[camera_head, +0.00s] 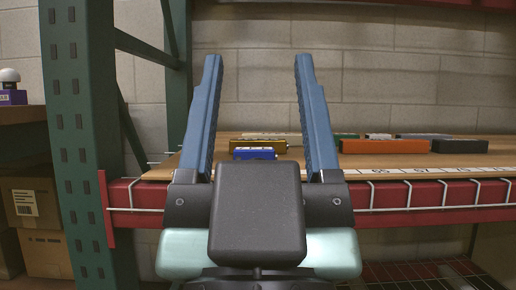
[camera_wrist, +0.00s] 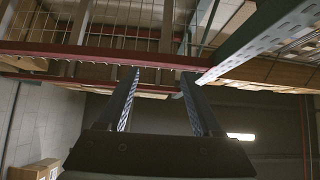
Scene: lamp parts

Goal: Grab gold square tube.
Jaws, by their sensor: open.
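A gold bar-shaped piece (camera_head: 259,144), which looks like the gold square tube, lies on the wooden shelf board, behind a blue block (camera_head: 254,154). Its lower part is partly hidden by the blue block. My gripper (camera_head: 259,60) is open and empty, its two blue fingers pointing up in front of the shelf. In the head view the gold piece shows between the fingers, farther back. The wrist view also shows my open gripper (camera_wrist: 158,72), with no gold tube visible there.
An orange block (camera_head: 384,146) and a black block (camera_head: 459,146) lie on the wooden board (camera_head: 340,170) to the right. A red beam (camera_head: 400,193) with white wire runs along the shelf front. A green upright post (camera_head: 78,130) stands at left.

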